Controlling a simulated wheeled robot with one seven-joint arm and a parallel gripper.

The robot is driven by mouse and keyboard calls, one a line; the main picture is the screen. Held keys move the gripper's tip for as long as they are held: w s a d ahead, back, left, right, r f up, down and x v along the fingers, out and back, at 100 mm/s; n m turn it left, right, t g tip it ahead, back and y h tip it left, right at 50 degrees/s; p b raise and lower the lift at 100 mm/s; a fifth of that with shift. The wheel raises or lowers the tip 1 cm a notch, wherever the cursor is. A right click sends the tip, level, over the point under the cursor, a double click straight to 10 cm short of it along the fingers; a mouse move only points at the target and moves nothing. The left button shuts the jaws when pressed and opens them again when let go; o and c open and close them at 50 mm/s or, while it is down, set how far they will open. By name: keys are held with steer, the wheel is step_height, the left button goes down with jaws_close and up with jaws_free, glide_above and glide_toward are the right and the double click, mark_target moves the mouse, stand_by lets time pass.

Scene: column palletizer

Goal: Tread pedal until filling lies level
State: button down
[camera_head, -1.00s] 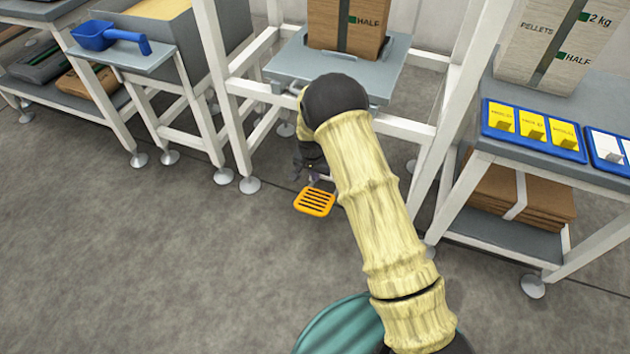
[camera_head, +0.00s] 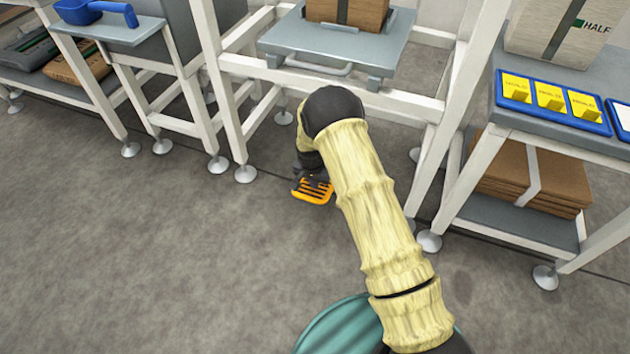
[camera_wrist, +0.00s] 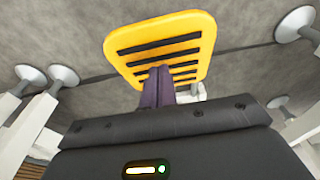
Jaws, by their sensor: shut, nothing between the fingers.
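The yellow pedal (camera_head: 314,194) with dark slots sits low at the foot of the middle frame in the head view. It also fills the top middle of the wrist view (camera_wrist: 190,30). My gripper (camera_wrist: 158,72) is shut and empty, its fingertips over the slotted face of the pedal. They look to be at or very near its surface; I cannot tell whether they press on it. In the head view my gripper is mostly hidden behind my arm. A cardboard box (camera_head: 372,14) stands on the grey platform (camera_head: 300,40) above; its filling is out of view.
White frame legs with round feet (camera_head: 245,174) stand left of the pedal. A right table (camera_head: 520,132) carries a box and yellow cards (camera_head: 550,96). A blue scoop (camera_head: 85,12) lies on the left shelf. Floor in front is clear.

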mark_target(311, 197)
stand_by(0.3)
steer(key=shift+s+a+f+p, duration=0.1)
steer(key=shift+s+f+p, duration=0.1)
steer(key=shift+p, duration=0.15)
steer(key=shift+s+a+f+p, duration=0.15)
steer(key=shift+s+f+p, duration=0.25)
steer(key=shift+f, duration=0.5)
steer(key=shift+s+a+f+p, duration=0.1)
steer(key=shift+s+f+p, duration=0.25)
steer(key=shift+f, duration=0.6)
steer(key=shift+s+a+f+p, duration=0.15)
steer(key=shift+s+f+p, duration=0.2)
steer(key=shift+f, duration=0.55)
steer(key=shift+s, duration=0.1)
step_height(311, 197, up, 6)
steer(key=p, duration=0.5)
steer(key=s+a+r+p, duration=0.1)
steer(key=s+r+p, duration=0.2)
steer(key=r, duration=0.4)
steer(key=shift+s+r+p, duration=0.3)
steer(key=shift+p, duration=0.35)
